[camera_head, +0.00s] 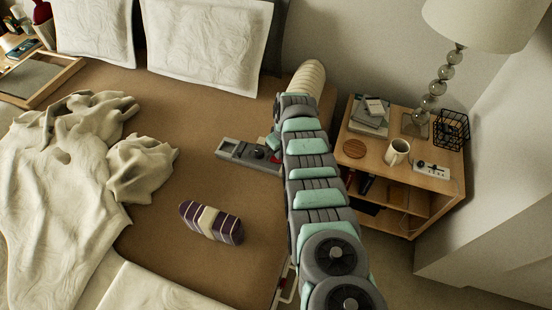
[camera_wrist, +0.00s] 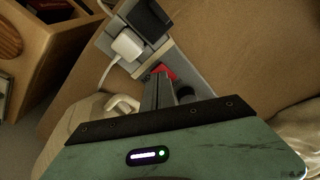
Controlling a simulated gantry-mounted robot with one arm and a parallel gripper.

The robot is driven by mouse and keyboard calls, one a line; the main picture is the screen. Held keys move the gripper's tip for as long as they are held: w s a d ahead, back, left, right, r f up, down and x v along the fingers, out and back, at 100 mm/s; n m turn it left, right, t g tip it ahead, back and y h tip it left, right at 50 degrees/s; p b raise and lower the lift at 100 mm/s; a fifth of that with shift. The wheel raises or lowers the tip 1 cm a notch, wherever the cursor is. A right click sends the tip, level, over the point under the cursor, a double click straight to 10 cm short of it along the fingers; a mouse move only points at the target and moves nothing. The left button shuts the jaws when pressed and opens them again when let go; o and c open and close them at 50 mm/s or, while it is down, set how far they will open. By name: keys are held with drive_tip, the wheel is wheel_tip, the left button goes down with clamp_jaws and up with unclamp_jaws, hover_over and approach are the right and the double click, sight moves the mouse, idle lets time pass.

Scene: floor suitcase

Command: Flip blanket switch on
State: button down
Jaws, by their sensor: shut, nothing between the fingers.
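A long grey switch panel (camera_head: 232,150) lies on the brown bed cover, beside the bed's right edge. In the wrist view the panel (camera_wrist: 188,72) runs diagonally and carries a red switch part (camera_wrist: 165,71), a white plug (camera_wrist: 127,45) with a cable, and a dark block (camera_wrist: 150,20). My gripper (camera_wrist: 160,76) is shut and empty, with its fingertips at the red part and covering some of it. I cannot tell whether they touch, nor which way the switch is set. In the head view my arm hides the fingertips and the panel's right end.
A purple striped bundle (camera_head: 211,222) lies on the bed, with a rumpled cream blanket (camera_head: 75,150) to the left and pillows (camera_head: 205,40) at the back. A wooden nightstand (camera_head: 385,150) stands right of my arm, holding a mug (camera_head: 397,152), a lamp (camera_head: 480,22) and a power strip (camera_head: 432,170).

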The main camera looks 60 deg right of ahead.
drive_tip(key=shift+f+b, duration=0.85)
drive_tip(key=shift+f, duration=0.05)
idle(0.4)
drive_tip(key=shift+r, duration=0.1)
drive_tip(key=shift+r+p, duration=3.05)
drive_tip(key=shift+r, duration=0.4)
